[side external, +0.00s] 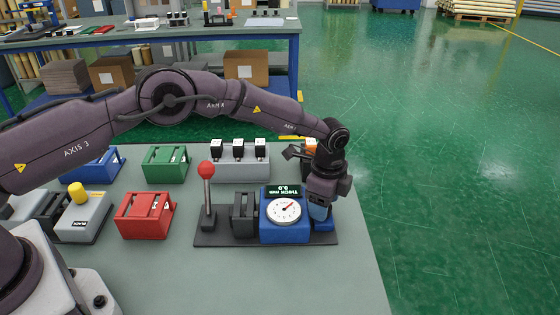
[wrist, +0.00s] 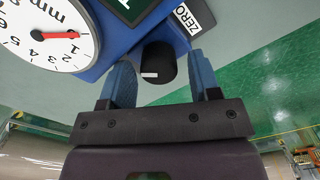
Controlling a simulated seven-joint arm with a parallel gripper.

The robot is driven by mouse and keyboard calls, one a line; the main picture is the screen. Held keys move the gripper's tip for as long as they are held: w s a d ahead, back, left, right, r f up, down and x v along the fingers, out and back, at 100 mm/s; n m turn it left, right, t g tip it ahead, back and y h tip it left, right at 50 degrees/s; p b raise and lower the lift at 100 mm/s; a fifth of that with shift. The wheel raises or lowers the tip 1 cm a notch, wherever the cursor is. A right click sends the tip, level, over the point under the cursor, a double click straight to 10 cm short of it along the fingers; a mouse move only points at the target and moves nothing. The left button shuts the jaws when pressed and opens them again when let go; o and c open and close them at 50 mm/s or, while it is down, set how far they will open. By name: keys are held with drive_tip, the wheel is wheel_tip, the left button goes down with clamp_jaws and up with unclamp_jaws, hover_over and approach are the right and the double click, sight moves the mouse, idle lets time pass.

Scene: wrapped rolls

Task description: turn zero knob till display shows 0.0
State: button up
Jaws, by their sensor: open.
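The blue thickness gauge (side external: 270,230) stands on a dark base plate, with a white dial and red needle. Its small display (side external: 284,190) on top appears to read "THICK mm 0.0". In the wrist view the dial (wrist: 40,45) shows its red needle pointing right, close to the 1. The black zero knob (wrist: 157,72), with a white mark, sticks out beside the ZERO label (wrist: 194,14). My gripper (wrist: 163,80) is open, its two blue fingers on either side of the knob, with gaps visible. In the side view my gripper (side external: 320,211) points down at the gauge's right side and hides the knob.
A lever with a red ball (side external: 206,172) and a black block (side external: 243,214) stand left of the gauge. Red (side external: 146,215) and green (side external: 166,164) fixtures stand farther left. The table's right edge is close to my gripper.

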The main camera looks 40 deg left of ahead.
drive_tip(key=shift+s, duration=0.15)
drive_tip(key=n, duration=0.2)
drive_tip(key=shift+n, duration=0.4)
wheel_tip(320, 180, up, 13)
wheel_tip(320, 180, down, 14)
drive_tip(key=shift+f, duration=0.15)
drive_tip(key=n, duration=0.5)
drive_tip(key=shift+n, duration=0.3)
wheel_tip(320, 180, up, 13)
drive_tip(key=s+a+r+n, duration=0.1)
drive_tip(key=s+a+r, duration=0.2)
drive_tip(key=s, duration=0.3)
drive_tip(key=s+a+r+n, duration=0.2)
drive_tip(key=s+a+r, duration=0.2)
drive_tip(key=s+r, duration=0.2)
drive_tip(key=s+a+r+n+t, duration=0.1)
drive_tip(key=s+a+r, duration=0.2)
drive_tip(key=s, duration=0.4)
drive_tip(key=shift+a+r, duration=0.2)
drive_tip(key=shift+r, duration=0.45)
